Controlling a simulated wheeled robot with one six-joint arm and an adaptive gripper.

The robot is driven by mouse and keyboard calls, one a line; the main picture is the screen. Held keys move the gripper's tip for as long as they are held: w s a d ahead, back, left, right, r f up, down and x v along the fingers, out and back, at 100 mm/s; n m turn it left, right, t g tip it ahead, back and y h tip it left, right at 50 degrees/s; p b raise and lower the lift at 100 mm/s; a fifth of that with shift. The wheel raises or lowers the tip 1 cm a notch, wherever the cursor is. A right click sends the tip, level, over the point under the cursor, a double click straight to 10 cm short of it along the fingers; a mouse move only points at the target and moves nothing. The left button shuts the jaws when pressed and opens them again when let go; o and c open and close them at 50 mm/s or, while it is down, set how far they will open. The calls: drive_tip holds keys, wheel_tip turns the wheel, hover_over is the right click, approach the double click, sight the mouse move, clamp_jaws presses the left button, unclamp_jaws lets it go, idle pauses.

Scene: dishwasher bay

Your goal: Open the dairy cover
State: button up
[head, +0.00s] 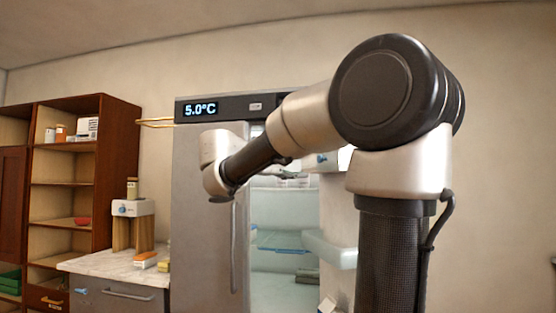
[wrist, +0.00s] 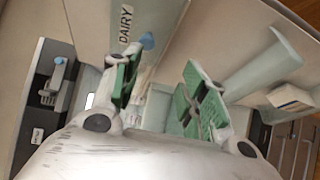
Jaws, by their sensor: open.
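The dairy cover (wrist: 126,24) is a pale panel marked DAIRY, at the top of the wrist view. A small blue mark (wrist: 147,41) shows beside the lettering. My gripper (wrist: 162,68) is open, with its green-padded fingers spread apart below and to the right of the lettering. Nothing is visibly held between them. I cannot tell whether a finger touches the cover. In the head view, a white part with a blue mark (head: 321,159) shows behind my arm inside the fridge area. It may be the dairy compartment.
The refrigerator (head: 208,140) stands open, with a 5.0°C display (head: 201,109) and pale shelves inside. A pale green bin (head: 330,250) juts out on the right; another bin-like ledge (wrist: 262,68) lies right of my fingers. A counter (head: 120,264) and wooden shelves (head: 65,200) stand left.

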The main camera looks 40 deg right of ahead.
sight(319, 159)
drive_tip(key=shift+m+g+h, duration=0.3)
drive_tip(key=shift+m+h, duration=0.1)
drive_tip(key=shift+m, duration=0.1)
drive_tip(key=d, duration=0.2)
drive_tip(key=d+r, duration=0.1)
drive_tip(key=d, duration=0.4)
drive_tip(key=shift+s+d+r, duration=0.2)
drive_tip(key=shift+r, duration=0.2)
drive_tip(key=shift+c, duration=0.2)
clamp_jaws()
